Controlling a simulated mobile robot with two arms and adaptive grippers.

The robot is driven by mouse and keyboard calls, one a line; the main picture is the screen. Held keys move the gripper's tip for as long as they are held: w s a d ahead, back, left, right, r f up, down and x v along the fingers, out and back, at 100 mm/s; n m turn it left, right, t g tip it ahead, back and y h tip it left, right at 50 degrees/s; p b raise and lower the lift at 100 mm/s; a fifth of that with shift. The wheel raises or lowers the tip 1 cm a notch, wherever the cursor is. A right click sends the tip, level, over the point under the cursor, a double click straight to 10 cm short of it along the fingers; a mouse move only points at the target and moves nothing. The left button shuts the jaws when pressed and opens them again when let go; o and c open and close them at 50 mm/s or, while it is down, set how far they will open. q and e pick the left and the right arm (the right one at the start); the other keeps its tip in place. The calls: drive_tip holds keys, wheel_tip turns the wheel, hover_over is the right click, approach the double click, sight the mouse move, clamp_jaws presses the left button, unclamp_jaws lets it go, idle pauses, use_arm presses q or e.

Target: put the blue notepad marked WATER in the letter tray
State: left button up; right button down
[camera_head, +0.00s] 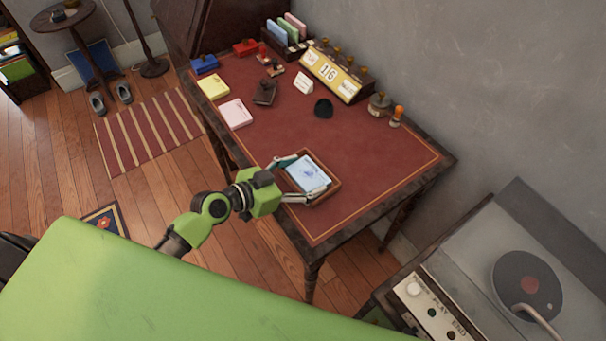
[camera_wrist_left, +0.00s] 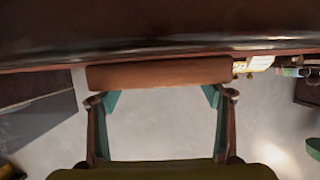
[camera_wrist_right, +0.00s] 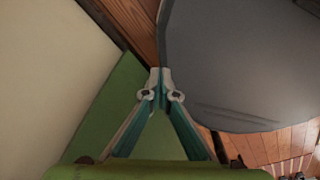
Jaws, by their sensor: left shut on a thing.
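The pale blue notepad (camera_head: 304,168), with a darker blue mark too small to read, lies level within the brown letter tray (camera_head: 334,186) at the front of the desk. My left gripper (camera_head: 309,175) is shut on the notepad, one finger at each side edge. In the left wrist view the tray's front wall (camera_wrist_left: 158,73) hides the fingertips, and the notepad does not show. I cannot tell whether the notepad touches the tray floor. My right gripper (camera_wrist_right: 161,95) is shut and empty, away from the desk and out of the head view.
The red-topped desk (camera_head: 365,150) is clear right of the tray. Yellow (camera_head: 213,86) and pink (camera_head: 237,113) pads lie on its left side. A calendar block (camera_head: 334,75), stamps and a black object (camera_head: 323,108) stand farther back. A turntable (camera_head: 527,286) is at the lower right.

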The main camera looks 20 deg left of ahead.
drive_tip(key=shift+a, duration=0.2)
use_arm(q)
drive_tip(key=shift+f, duration=0.1)
drive_tip(key=o, duration=0.9)
drive_tip(key=shift+c, duration=0.2)
use_arm(e)
drive_tip(key=shift+a+f, duration=0.15)
use_arm(q)
drive_tip(key=shift+r, duration=0.25)
drive_tip(key=b+v, duration=0.2)
drive_tip(key=v, duration=0.8)
drive_tip(key=shift+s+a, duration=0.25)
drive_tip(key=shift+s, duration=0.05)
drive_tip(key=shift+s+a+r, duration=0.3)
drive_tip(key=shift+s+r, duration=0.05)
drive_tip(key=shift+s, duration=0.1)
use_arm(e)
drive_tip(key=shift+d+f, duration=0.25)
drive_tip(key=shift+f, duration=0.7)
